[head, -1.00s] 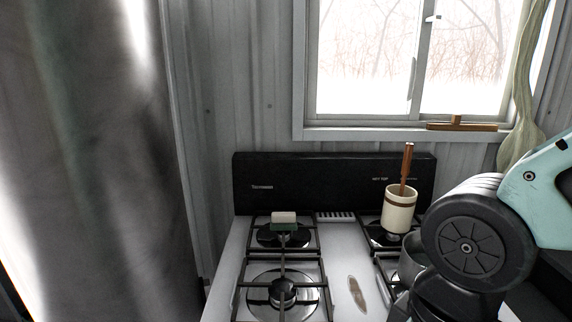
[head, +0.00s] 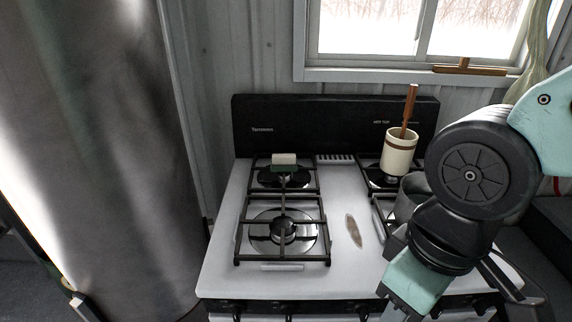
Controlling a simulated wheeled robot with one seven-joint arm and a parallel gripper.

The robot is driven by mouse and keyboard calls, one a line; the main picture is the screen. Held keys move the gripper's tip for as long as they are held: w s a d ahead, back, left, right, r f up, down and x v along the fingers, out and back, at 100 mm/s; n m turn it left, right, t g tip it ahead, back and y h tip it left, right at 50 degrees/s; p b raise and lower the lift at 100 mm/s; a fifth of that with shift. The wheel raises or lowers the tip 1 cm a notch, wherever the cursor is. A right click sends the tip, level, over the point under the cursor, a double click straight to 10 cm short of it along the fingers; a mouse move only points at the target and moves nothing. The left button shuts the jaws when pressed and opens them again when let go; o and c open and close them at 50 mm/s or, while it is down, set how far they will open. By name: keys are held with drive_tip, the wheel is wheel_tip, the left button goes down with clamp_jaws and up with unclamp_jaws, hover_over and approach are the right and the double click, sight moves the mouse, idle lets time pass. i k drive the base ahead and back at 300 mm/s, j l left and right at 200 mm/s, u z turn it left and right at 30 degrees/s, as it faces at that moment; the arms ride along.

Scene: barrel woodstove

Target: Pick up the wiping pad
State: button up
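The wiping pad (head: 284,160) is a small block with a cream upper part and a green lower part. It sits on the back left burner grate of the white stove (head: 222,262), near the black back panel. My arm is at the right of the head view, in front of the stove's right side. My gripper is not clearly visible; the arm's lower end runs off the bottom of the picture.
A cream crock (head: 399,152) with a wooden handle stands on the back right burner. A grey pot (head: 410,197) is partly hidden behind my arm. A spoon rest-like brown piece (head: 353,230) lies mid-stovetop. A large dark cylinder (head: 110,180) stands left.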

sight(285, 162)
drive_tip(key=i+j, duration=0.2)
drive_tip(key=j, duration=0.15)
drive_tip(key=i+j, duration=0.15)
drive_tip(key=j, duration=0.2)
drive_tip(key=i+j, duration=0.2)
drive_tip(key=j, duration=0.2)
